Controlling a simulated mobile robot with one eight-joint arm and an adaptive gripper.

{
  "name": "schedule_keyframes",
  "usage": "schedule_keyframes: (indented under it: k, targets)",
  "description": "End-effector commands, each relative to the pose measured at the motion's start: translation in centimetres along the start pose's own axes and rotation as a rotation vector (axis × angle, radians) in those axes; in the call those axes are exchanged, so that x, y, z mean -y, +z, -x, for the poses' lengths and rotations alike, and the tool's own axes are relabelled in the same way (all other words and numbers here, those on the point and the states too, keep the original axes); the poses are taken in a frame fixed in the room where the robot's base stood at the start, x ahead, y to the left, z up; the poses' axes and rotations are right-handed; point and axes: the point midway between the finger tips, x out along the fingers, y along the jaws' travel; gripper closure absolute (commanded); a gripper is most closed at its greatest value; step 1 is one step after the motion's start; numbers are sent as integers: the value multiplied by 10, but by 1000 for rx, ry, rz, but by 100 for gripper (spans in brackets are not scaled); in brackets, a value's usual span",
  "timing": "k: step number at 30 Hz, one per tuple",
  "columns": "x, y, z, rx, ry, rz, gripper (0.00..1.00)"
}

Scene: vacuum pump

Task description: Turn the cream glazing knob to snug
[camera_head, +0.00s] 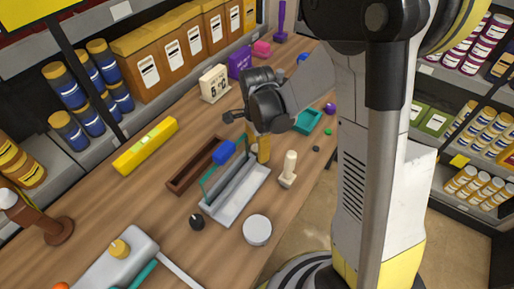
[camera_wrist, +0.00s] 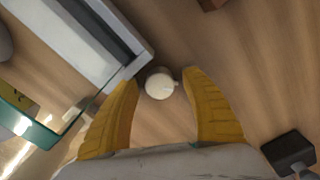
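A small round cream knob (camera_wrist: 160,86) shows in the wrist view, seen from above, with a darker rim around its base. It sits between the tips of the two yellow fingers of my gripper (camera_wrist: 162,83). The fingers are apart, with gaps on both sides of the knob. In the head view my gripper (camera_head: 257,145) points down over the bench, by the far end of a grey tray-like piece (camera_head: 249,192). The knob between the fingers is hard to make out there. A separate-looking cream upright piece (camera_head: 289,168) stands right of the tray; I cannot tell whether it is the same thing.
A teal frame with a blue handle (camera_head: 223,152) stands along the grey tray. A brown tray (camera_head: 182,181), a yellow level (camera_head: 146,146), a black knob (camera_head: 196,221) and a white round lid (camera_head: 257,230) lie nearby. Wood between level and front objects is partly clear.

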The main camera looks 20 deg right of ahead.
Motion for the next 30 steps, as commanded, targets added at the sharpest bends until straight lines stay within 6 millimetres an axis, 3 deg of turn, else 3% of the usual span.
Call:
schedule_keyframes:
  k: [8, 21, 30]
  targets:
    - [0, 0, 9, 0, 0, 0, 45]
    - [0, 0, 99, 0, 0, 0, 45]
    - [0, 0, 120, 0, 0, 0, 45]
